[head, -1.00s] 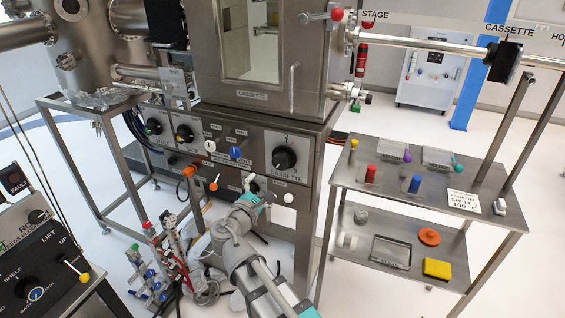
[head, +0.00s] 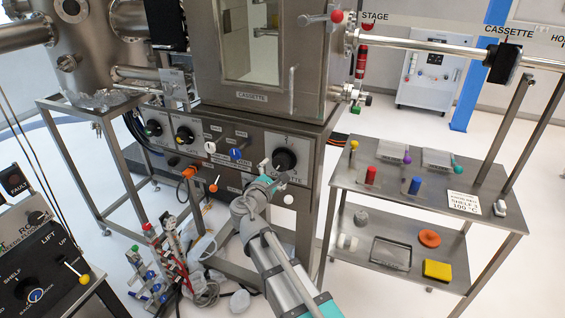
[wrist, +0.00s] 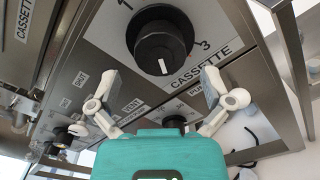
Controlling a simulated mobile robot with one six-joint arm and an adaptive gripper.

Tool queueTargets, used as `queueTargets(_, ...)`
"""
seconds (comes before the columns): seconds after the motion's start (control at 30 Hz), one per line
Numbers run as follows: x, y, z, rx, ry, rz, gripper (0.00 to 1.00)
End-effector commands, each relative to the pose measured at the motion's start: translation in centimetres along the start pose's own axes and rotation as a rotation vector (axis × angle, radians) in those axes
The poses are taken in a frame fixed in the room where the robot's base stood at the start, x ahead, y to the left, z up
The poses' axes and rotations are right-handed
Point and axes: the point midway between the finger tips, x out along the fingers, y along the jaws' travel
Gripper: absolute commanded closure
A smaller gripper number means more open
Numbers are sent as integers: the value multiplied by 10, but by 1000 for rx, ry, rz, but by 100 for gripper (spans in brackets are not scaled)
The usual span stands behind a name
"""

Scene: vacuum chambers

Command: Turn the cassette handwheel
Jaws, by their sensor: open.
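The cassette handwheel (head: 284,160) is a black round knob with a white pointer mark, on a light plate lettered CASSETTE on the front panel below the chamber. In the wrist view the handwheel (wrist: 160,45) is at the top centre, with the numbers 1 and 3 beside it. My gripper (head: 272,168) is just in front of the panel, at the lower left of the handwheel. In the wrist view its two fingers (wrist: 160,82) are spread wide with nothing between them, below the knob and apart from it. The exact gap in depth is hard to tell.
Other black knobs (head: 184,133) and a blue knob (head: 235,152) sit left on the same panel. A chamber door (head: 253,40) is above. A shelf cart (head: 435,190) with small coloured parts stands right. Hoses and valves (head: 165,262) are on the floor left.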

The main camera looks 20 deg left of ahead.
Motion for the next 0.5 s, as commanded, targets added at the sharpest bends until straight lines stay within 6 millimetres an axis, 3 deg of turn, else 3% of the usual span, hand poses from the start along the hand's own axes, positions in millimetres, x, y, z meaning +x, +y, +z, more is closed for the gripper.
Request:
queueTargets(0.2, 34, 1, -1, 0, -1, -1, 0)
queueTargets(0.5, 53, 0, 0, 0, 0, 0, 0)
